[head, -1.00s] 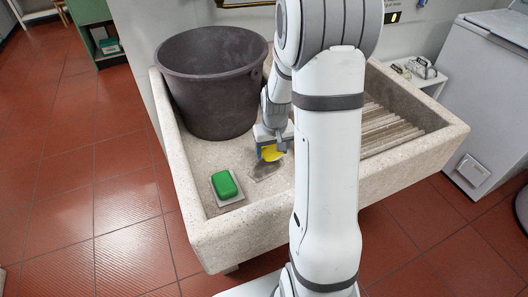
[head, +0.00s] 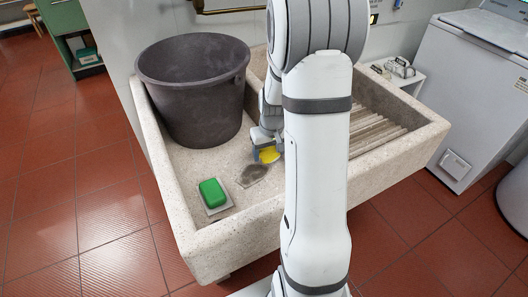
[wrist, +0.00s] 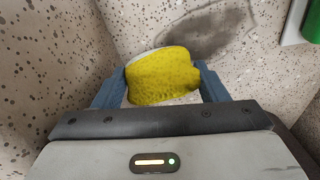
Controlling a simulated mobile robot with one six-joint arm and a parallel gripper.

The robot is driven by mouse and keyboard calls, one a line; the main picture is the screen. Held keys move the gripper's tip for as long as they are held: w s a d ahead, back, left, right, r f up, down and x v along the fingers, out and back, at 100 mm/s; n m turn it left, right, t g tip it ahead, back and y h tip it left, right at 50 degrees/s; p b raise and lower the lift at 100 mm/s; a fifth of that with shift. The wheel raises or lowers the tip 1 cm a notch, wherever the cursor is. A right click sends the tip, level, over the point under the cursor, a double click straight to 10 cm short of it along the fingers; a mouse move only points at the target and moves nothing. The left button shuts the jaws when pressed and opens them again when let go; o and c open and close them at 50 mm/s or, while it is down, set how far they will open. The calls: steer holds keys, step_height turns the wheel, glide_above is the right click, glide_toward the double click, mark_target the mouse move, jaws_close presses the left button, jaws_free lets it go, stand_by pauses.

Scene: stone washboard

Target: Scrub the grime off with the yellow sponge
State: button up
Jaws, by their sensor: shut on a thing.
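The yellow sponge (head: 269,156) is held between the two blue fingers of my gripper (head: 266,151), over the stone basin floor. It also shows in the wrist view (wrist: 163,76), where my gripper (wrist: 162,88) is shut on its sides. A dark grey grime patch (head: 253,175) lies on the basin floor just left of and in front of the sponge. In the wrist view the grime (wrist: 215,32) spreads just beyond the sponge's far edge. I cannot tell whether the sponge touches the stone.
A large dark tub (head: 193,95) stands at the back left. Ribbed stone (head: 374,130) is at the right, beyond my arm. The speckled basin rim (head: 160,185) surrounds the floor.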

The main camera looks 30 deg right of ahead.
mark_target(275, 153)
steer(key=shift+s+d+r, duration=0.1)
steer(key=shift+s+d, duration=0.1)
steer(key=shift+s, duration=0.35)
steer(key=shift+s+d+r, duration=0.1)
steer(key=shift+s+d, duration=0.1)
steer(key=shift+s, duration=0.35)
steer(key=shift+s+a, duration=0.2)
steer(key=shift+a, duration=0.35)
steer(key=shift+s+a+r, duration=0.1)
steer(key=shift+a+r, duration=0.1)
steer(key=shift+a, duration=2.9)
steer(key=shift+s+a+r, duration=0.1)
steer(key=shift+a+r, duration=0.1)
steer(key=shift+a, duration=2.9)
steer(key=shift+w+d+r, duration=0.1)
steer(key=shift+d+r, duration=0.05)
steer(key=shift+d, duration=2.1)
steer(key=shift+w+d+r, duration=0.15)
steer(key=shift+d+r, duration=0.05)
steer(key=shift+d, duration=2.05)
steer(key=shift+w+d+r, duration=0.1)
steer(key=shift+d+r, duration=0.05)
steer(key=shift+d, duration=2.1)
